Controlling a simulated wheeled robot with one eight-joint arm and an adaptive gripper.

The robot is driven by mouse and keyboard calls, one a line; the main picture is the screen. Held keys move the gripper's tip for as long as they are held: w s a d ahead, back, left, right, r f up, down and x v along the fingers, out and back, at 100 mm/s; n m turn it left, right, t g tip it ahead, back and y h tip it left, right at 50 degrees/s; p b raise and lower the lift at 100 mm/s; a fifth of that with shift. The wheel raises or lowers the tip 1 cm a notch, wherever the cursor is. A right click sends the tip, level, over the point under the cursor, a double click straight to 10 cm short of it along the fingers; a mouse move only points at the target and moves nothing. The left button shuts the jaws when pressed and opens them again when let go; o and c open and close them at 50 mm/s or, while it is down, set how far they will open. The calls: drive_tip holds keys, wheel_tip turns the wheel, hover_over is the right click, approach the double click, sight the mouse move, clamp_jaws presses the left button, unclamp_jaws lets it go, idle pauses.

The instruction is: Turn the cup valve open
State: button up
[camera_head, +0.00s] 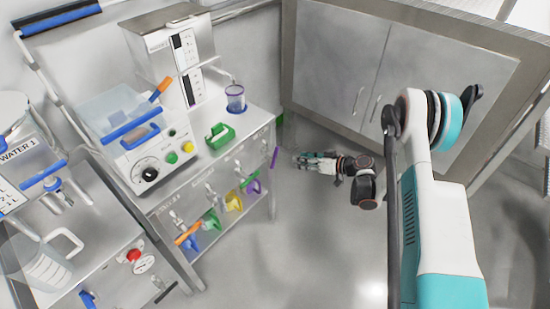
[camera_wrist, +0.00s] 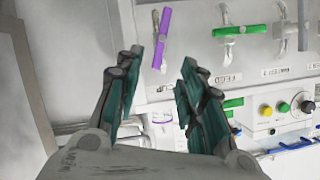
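A purple bar handle (camera_wrist: 162,38) sits on a metal valve on the steel front panel in the wrist view. In the head view a purple handle (camera_head: 273,158) shows at the right end of the bench front. My gripper (camera_head: 302,160) is to the right of the purple handle in the head view. In the wrist view my gripper (camera_wrist: 162,62) has its fingers spread and empty, with the purple handle just beyond the fingertips, apparently not touched.
Another valve with a green handle (camera_wrist: 228,31) is right of the purple one in the wrist view. A steel cabinet (camera_head: 340,60) stands behind my arm. The floor (camera_head: 300,240) before the bench is clear.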

sight(276, 158)
drive_tip(key=b+x, duration=0.1)
drive_tip(key=x, duration=0.3)
drive_tip(key=b+x, duration=0.2)
drive_tip(key=x, duration=0.3)
drive_tip(key=b+x, duration=0.1)
drive_tip(key=x, duration=0.4)
drive_tip(key=shift+s+f, duration=0.2)
drive_tip(key=shift+f, duration=0.15)
clamp_jaws()
